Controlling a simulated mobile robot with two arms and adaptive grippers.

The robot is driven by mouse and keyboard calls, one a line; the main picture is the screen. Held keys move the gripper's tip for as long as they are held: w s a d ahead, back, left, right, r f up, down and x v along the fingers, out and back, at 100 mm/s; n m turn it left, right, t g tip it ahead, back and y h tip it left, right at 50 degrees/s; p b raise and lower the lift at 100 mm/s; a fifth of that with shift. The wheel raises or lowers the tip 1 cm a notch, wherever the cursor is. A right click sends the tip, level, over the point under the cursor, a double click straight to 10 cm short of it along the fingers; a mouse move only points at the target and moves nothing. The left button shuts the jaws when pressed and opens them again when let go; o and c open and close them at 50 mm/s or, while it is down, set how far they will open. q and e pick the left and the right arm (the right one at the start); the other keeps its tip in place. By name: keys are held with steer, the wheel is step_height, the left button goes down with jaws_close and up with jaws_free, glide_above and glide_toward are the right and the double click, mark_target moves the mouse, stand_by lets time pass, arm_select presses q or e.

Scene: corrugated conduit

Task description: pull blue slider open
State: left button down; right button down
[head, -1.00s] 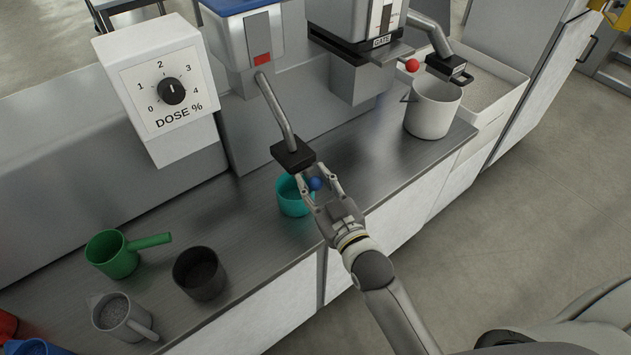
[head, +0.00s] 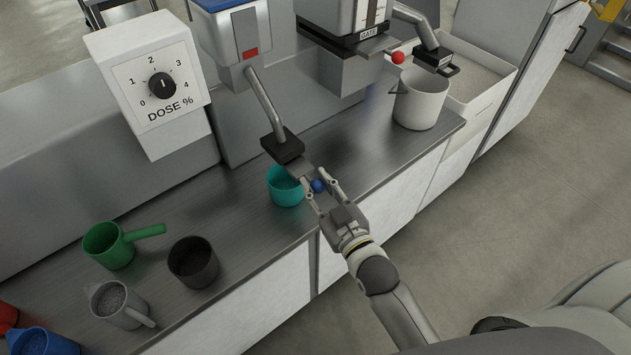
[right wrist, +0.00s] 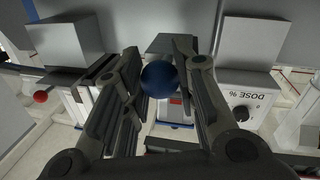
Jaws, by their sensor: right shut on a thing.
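The blue slider's round knob (head: 319,186) sits between the fingers of my right gripper (head: 320,180), which is shut on it. The knob also shows in the right wrist view (right wrist: 159,79). A flat grey slide plate (head: 301,167) sticks out of the black housing (head: 283,145) at the lower end of the slanted metal pipe (head: 265,102), towards the knob. The teal cup (head: 285,192) stands on the counter below the housing, partly behind my gripper. My left gripper is not in view.
A second spout with a red knob (head: 397,58) and a white pot (head: 420,103) is at the right. The dose dial box (head: 160,86) is at the left. A green scoop (head: 108,246), a dark cup (head: 193,263) and a grey jug (head: 121,305) stand on the counter (head: 235,195).

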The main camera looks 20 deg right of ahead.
steer(key=c, duration=1.1)
jaws_free()
steer(key=s, duration=0.4)
steer(key=s+d, duration=0.1)
steer(key=s, duration=0.3)
steer(key=s+d, duration=0.1)
steer(key=s, duration=0.3)
steer(key=s+f+g+h, duration=0.1)
steer(key=s+f+g, duration=0.25)
steer(key=f, duration=1.35)
steer(key=s+f+g, duration=0.3)
steer(key=f+g, duration=0.2)
steer(key=f, duration=1.1)
steer(key=s+d+f+g, duration=0.2)
steer(key=s+f, duration=0.4)
steer(key=s, duration=0.1)
steer(key=s+d+f+m+g+h, duration=0.1)
steer(key=s+d+f+g, duration=0.1)
steer(key=s+f, duration=0.5)
steer(key=s+d+f+g, duration=0.2)
steer(key=s+f+g, duration=0.2)
steer(key=s+f, duration=0.2)
steer(key=shift+s+f+m+h, duration=0.15)
steer(key=shift+s+h, duration=0.05)
steer(key=shift+s, duration=0.5)
steer(key=shift+s+f+m+h, duration=0.15)
steer(key=shift+s+h, duration=0.05)
steer(key=shift+s, duration=0.45)
